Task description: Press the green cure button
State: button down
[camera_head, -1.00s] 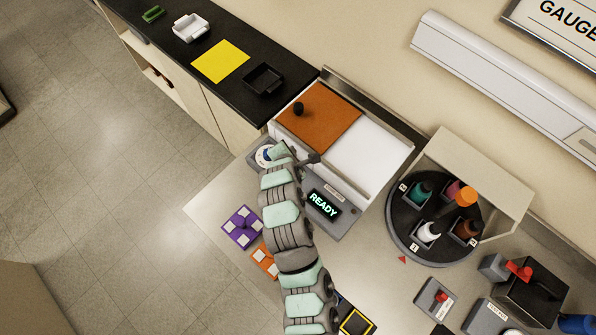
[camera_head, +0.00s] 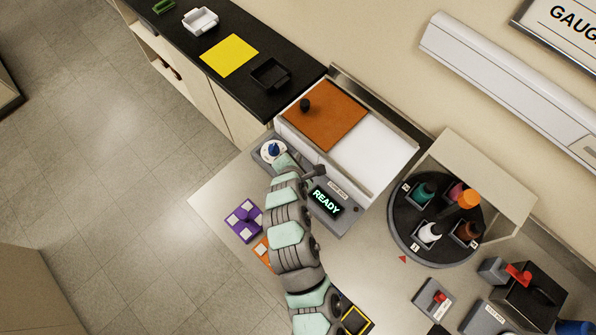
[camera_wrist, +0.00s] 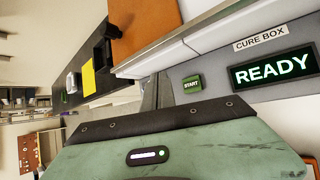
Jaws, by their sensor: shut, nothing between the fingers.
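The green cure button (camera_wrist: 192,84), marked START, is on the grey front panel of the cure box (camera_wrist: 222,75) in the wrist view. It is left of the lit READY display (camera_wrist: 273,69), which also shows in the head view (camera_head: 326,202). My gripper (camera_head: 319,171) is over the cure box's front panel, left of the display, and hides the button in the head view. In the wrist view my shut, empty fingers (camera_wrist: 156,92) are just left of the button, with a gap in the picture. I cannot tell their exact distance from the panel.
A blue knob (camera_head: 273,149) on a white dial is at the panel's left end. An orange lid (camera_head: 323,115) with a black knob lies on the box. A bottle carousel (camera_head: 402,228) stands to the right. Purple (camera_head: 244,222) and orange (camera_head: 262,250) pads lie left of my arm.

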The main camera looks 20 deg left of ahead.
notch_tip(320, 180, down, 8)
jog(key=b, duration=0.4)
jog(key=shift+r, duration=0.15)
dwell(1.7)
jog(key=shift+f+b, duration=0.35)
jog(key=shift+f, duration=0.1)
jog(key=shift+f, duration=0.4)
dwell(0.5)
jog(key=shift+r, duration=0.15)
jog(key=shift+r+p, duration=0.3)
jog(key=shift+r, duration=0.45)
jog(key=shift+r, duration=0.1)
jog(key=shift+r+p, duration=1.7)
jog(key=shift+r, duration=0.65)
